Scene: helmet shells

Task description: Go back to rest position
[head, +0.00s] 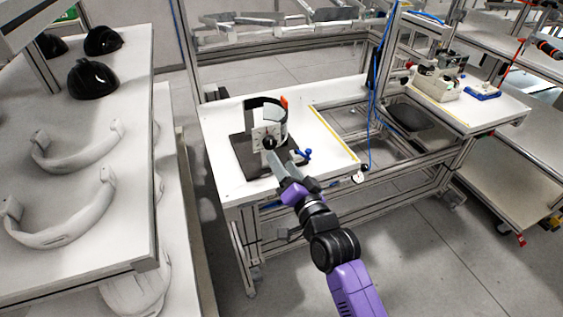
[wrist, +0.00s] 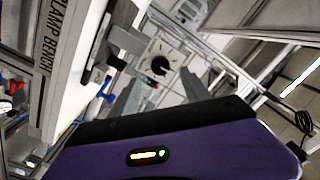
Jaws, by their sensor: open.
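My gripper (head: 272,160) is at the end of my purple and black arm, reaching over the front of the white bench (head: 225,188). In the wrist view its two grey fingers (wrist: 160,94) are spread apart, with nothing seen between them. A clamp fixture with a black base (head: 243,153) stands on the bench. It has a pale plate (wrist: 162,62) with a black knob, a curved black band (head: 262,102) with an orange tip, and a blue handle (head: 303,155). The gripper is close in front of the fixture and partly hides it; contact cannot be told.
A table at left holds black helmet shells (head: 92,79) and pale curved parts (head: 75,152). A second workstation (head: 470,110) stands at right. A blue cable (head: 370,130) hangs by the bench frame. Grey floor (head: 420,240) is open at lower right.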

